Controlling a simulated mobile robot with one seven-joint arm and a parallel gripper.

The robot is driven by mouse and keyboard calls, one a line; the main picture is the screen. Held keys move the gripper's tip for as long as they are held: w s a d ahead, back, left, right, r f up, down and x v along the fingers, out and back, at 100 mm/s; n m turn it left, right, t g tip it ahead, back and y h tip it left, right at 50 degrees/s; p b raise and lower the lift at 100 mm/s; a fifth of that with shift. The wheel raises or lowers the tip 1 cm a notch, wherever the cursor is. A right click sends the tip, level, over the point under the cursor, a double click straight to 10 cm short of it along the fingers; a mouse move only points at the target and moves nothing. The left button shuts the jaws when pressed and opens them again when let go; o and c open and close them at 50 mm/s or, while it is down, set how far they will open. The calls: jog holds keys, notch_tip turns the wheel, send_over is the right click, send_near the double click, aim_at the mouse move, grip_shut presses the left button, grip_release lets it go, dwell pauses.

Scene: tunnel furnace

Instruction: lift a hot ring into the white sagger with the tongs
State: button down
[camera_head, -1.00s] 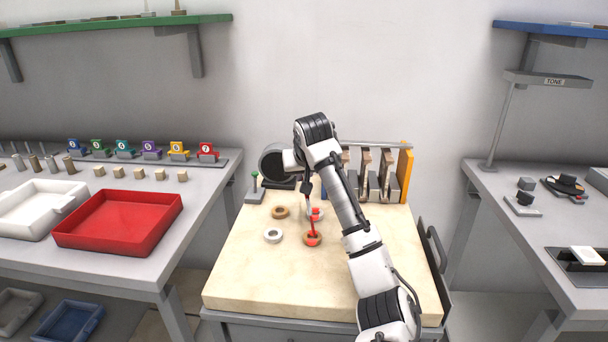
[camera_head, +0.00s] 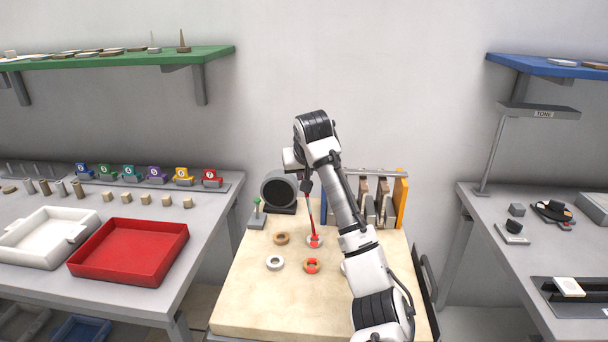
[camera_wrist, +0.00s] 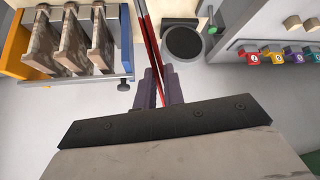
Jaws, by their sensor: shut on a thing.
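My gripper (camera_head: 306,186) is shut on the red tongs (camera_head: 312,222), which hang steeply down over the table. In the wrist view the red tongs (camera_wrist: 152,45) run between the two fingers, and their tips are out of that view. A plain tan ring (camera_head: 281,238) and a white ring (camera_head: 275,263) lie to the left. The white sagger (camera_head: 22,250) stands on the left bench.
A red tray (camera_head: 120,268) stands beside the white sagger. On the table are a dark round-faced device (camera_head: 279,192), a green-topped lever (camera_head: 256,212) and a rack of upright tan pieces (camera_head: 383,195). The table's front left is clear.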

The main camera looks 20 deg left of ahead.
notch_tip(320, 180, up, 2)
jog(key=shift+r+p, duration=0.1)
jog(key=shift+p, duration=0.4)
jog(key=c, duration=1.7)
grip_release()
